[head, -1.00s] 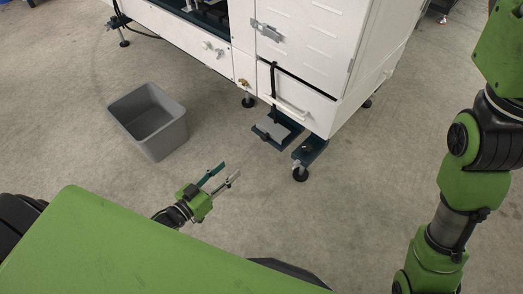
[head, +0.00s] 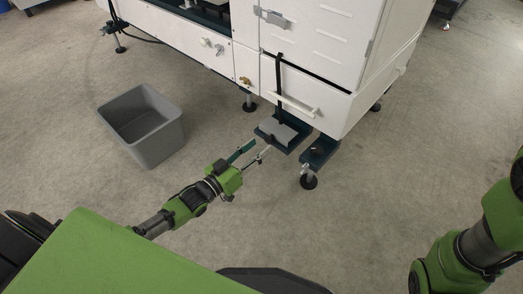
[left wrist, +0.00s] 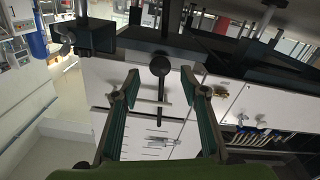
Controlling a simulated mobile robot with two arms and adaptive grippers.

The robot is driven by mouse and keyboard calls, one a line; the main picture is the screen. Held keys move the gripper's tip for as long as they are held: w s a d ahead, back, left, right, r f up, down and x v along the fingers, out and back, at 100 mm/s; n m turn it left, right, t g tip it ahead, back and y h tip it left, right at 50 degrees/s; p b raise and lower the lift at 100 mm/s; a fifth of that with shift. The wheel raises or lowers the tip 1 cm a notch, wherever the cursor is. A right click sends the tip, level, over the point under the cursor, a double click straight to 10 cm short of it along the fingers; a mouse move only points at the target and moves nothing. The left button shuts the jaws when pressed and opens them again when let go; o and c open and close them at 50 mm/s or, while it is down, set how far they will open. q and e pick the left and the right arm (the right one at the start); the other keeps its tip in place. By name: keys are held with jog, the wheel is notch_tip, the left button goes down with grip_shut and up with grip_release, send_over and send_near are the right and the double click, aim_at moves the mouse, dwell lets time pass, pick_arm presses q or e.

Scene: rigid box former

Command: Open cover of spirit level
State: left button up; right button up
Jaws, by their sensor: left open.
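A grey flat plate (head: 282,132) lies on a dark bracket at the foot of the white machine, with a thin black upright bar (head: 279,85) rising behind it. I cannot tell for sure which part is the spirit level's cover. My left gripper (head: 259,149) is open and empty, just in front and to the left of the plate, apparently not touching it. In the left wrist view, a round black knob on a stem (left wrist: 160,66) shows between the open fingertips of my left gripper (left wrist: 160,76). My right gripper is out of view.
The white machine (head: 330,40) stands over the bracket, with a drawer handle (head: 294,104) above. A machine foot on a second dark bracket (head: 318,152) is to the right. A grey bin (head: 157,145) stands on the floor at left. The floor in front is clear.

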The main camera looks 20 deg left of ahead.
aim_at(275, 134)
pick_arm(q)
jog(key=shift+b+x, duration=0.45)
jog(key=shift+x, duration=0.8)
